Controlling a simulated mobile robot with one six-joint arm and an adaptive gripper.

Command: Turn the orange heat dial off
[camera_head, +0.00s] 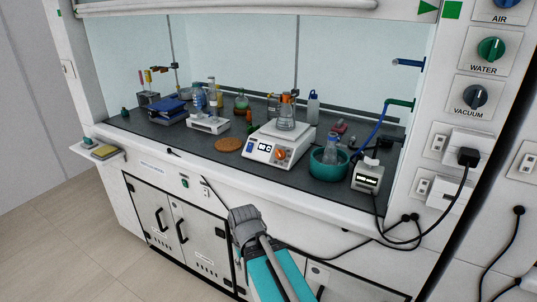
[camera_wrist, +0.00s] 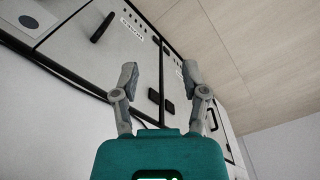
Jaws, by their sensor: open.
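The orange heat dial (camera_head: 280,155) is on the front panel of a white hotplate (camera_head: 262,151), to the right of its small dark display. The hotplate stands on the dark worktop of the fumehood, with a flask (camera_head: 286,117) on top. My gripper is in front of the cabinet below the worktop, lower in the picture than the dial and well apart from it. In the wrist view my gripper (camera_wrist: 161,82) is open and empty, its two grey fingers spread. The dial is not in the wrist view.
A teal bowl (camera_head: 328,170) holding a flask and a small device (camera_head: 367,177) stand right of the hotplate. A brown round mat (camera_head: 228,144) and a white balance (camera_head: 208,125) are to its left. The raised sash (camera_head: 220,6) is above. Black cables hang at the right.

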